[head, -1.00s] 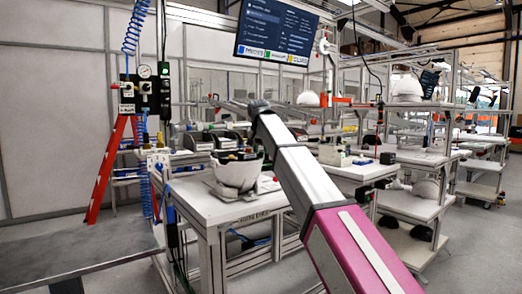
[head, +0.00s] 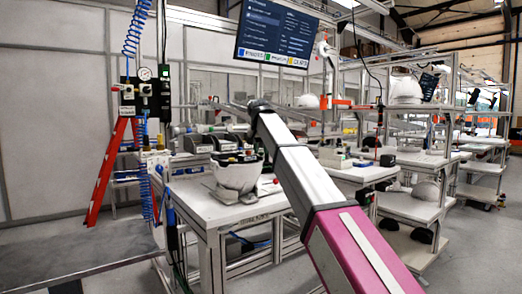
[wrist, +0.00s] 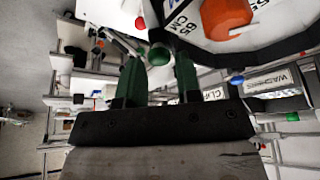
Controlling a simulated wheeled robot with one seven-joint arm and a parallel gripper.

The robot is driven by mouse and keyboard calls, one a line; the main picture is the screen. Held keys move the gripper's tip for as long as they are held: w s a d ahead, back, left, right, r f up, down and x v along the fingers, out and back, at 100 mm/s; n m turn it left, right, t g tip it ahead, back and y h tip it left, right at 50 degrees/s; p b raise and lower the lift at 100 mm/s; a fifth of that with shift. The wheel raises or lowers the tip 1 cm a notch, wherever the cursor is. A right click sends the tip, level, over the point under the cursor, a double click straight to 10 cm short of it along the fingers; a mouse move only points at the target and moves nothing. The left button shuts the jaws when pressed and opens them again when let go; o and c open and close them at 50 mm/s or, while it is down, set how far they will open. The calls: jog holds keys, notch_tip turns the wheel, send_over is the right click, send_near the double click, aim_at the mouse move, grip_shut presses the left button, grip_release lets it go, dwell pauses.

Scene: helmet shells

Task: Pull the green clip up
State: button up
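In the wrist view, my gripper (wrist: 157,66) has two dark green fingers standing apart, with a gap between them. A small round green piece (wrist: 158,56), which looks like the green clip, shows between the fingertips by the edge of a white shell. I cannot tell whether the fingers touch it. In the head view, the white helmet shell (head: 237,176) sits on a white worktable (head: 205,212), with dark and coloured parts on top. The gripper cannot be made out there, and the clip is too small to pick out.
Bins (head: 205,142) stand behind the shell. A hose panel (head: 145,95) stands left of the table. Shelved carts (head: 415,205) stand to the right.

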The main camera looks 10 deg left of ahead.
jog(key=shift+r, duration=0.1)
jog(key=v, duration=1)
jog(key=shift+r, duration=0.3)
jog(key=shift+s, duration=0.25)
